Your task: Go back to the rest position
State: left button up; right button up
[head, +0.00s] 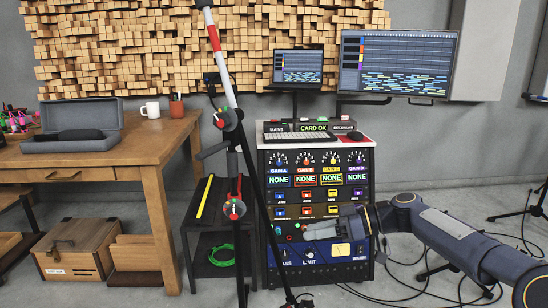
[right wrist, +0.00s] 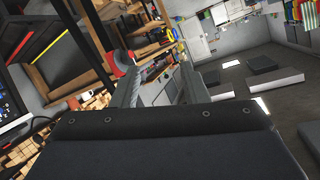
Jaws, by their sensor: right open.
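My right arm comes in from the right in the head view. My right gripper (head: 312,230) is in front of the lower part of the equipment rack (head: 318,214), pointing left. In the right wrist view my right gripper (right wrist: 156,78) shows two fingers apart with nothing between them, so it is open and empty. I cannot tell from these views how far it is from the rack front. My left gripper is in neither view.
A tall stand (head: 259,165) with a red and white pole rises just left of my right gripper. A wooden desk (head: 160,150) with a case (head: 88,122) stands at left. A black shelf (head: 212,200) is beside the rack. Cables (head: 440,290) lie on the floor at right.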

jog(key=s+d+f+m+t+h, duration=0.1)
jog(key=s+d+f+m+h, duration=0.3)
jog(key=s, duration=0.8)
jog(key=s+d+f+m+t+h+p, duration=0.1)
jog(key=s+d+f+m+h, duration=0.3)
jog(key=s, duration=0.8)
jog(key=s+d+f+m+t+h, duration=0.25)
jog(key=s+m, duration=0.35)
jog(key=s, duration=0.5)
notch_tip(320, 180, up, 37)
jog(key=g+p, duration=0.1)
jog(key=p, duration=3.6)
